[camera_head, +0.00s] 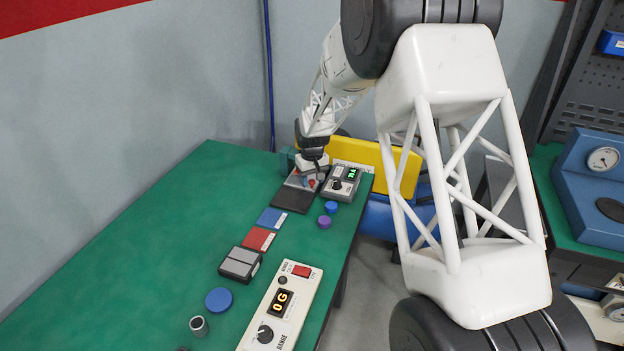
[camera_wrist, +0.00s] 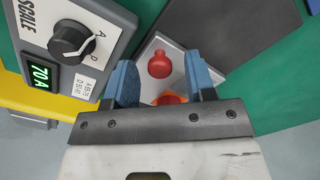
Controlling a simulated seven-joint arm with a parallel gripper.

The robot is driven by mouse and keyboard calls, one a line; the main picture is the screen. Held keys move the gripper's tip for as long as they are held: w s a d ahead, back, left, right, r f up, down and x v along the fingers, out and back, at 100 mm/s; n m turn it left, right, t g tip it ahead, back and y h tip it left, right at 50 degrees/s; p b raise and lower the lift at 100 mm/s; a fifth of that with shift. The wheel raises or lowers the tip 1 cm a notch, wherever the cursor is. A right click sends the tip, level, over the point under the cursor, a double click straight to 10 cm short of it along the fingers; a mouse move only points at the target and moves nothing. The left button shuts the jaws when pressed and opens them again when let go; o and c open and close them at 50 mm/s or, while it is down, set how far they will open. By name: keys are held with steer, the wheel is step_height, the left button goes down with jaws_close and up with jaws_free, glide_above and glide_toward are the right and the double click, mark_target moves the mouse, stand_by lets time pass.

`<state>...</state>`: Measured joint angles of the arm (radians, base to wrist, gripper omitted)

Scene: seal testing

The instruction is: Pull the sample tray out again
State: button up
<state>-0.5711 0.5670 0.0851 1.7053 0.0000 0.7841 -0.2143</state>
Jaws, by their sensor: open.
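My gripper (camera_wrist: 161,84) is open in the wrist view, its two blue fingers apart. A red round-ended knob (camera_wrist: 160,64) stands on a pale grey plate, which looks like the sample tray (camera_wrist: 150,45), just ahead of the gap between the fingers. An orange-red part (camera_wrist: 170,99) shows between the fingers, partly hidden by the gripper body. I cannot tell whether a finger touches anything. In the head view my gripper (camera_head: 312,166) is low over the far end of the bench, covering most of the tray. A dark flat plate (camera_head: 292,200) lies in front of it.
A scale unit (camera_wrist: 75,50) with a dial and green display stands close left of the fingers in the wrist view. Blue (camera_head: 272,219) and red (camera_head: 258,239) pads and a control box (camera_head: 280,308) lie nearer. The green bench (camera_head: 150,250) is clear at left.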

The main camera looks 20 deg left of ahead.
jaws_close()
stand_by(0.3)
steer(key=shift+s, duration=4.75)
jaws_free()
steer(key=shift+r, duration=0.15)
